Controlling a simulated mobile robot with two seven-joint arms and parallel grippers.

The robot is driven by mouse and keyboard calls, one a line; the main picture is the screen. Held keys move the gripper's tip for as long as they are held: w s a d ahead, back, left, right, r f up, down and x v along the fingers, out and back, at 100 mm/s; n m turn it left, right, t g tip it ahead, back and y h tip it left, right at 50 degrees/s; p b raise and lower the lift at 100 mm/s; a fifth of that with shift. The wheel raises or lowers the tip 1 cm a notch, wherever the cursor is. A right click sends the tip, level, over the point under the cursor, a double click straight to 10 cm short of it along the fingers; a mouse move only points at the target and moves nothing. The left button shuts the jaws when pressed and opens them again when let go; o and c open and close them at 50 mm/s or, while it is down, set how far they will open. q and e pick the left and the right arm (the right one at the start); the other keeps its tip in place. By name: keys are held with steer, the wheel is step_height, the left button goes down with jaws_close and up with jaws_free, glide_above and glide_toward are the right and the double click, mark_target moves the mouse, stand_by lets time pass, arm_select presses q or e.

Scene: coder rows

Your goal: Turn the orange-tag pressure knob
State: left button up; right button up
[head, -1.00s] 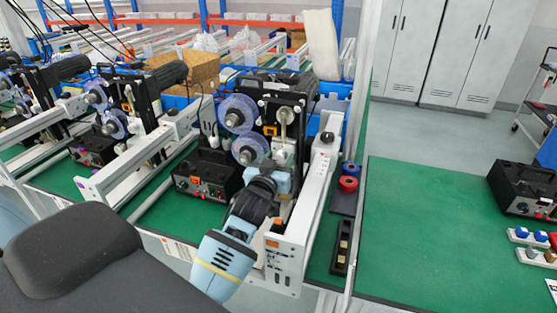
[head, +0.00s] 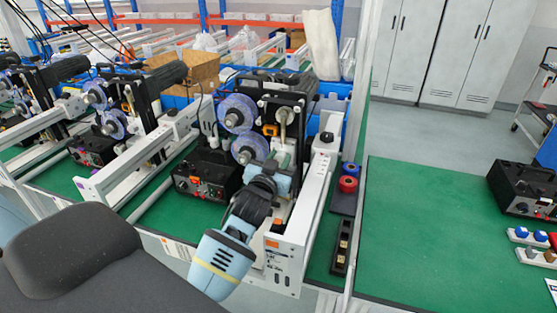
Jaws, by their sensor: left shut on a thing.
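The nearest coder machine stands on the green bench, with two purple reels (head: 237,113) on its front. A small orange tag (head: 271,130) sits on its black plate, just above my left gripper. My left gripper (head: 281,168) reaches up from below to the machine's lower right part, beside the lower reel. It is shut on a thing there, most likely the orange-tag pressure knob. The knob itself is hidden behind the gripper and wrist, so its angle cannot be seen. My right gripper is not in view.
A white rail (head: 316,185) runs close along the right of my left wrist. A black control box (head: 205,178) stands to the left. Red and blue rolls (head: 348,184) lie right of the rail. The green table (head: 430,230) at right is mostly clear.

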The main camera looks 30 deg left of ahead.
arm_select(q)
steer(key=m, duration=0.4)
steer(key=shift+m, duration=0.3)
steer(key=m, duration=0.4)
steer(key=shift+m, duration=0.3)
steer(key=shift+f, duration=0.1)
steer(key=o, duration=1)
steer(key=shift+c, duration=0.2)
steer(key=shift+s+d, duration=0.1)
steer(key=v, duration=0.7)
steer(key=shift+b, duration=0.3)
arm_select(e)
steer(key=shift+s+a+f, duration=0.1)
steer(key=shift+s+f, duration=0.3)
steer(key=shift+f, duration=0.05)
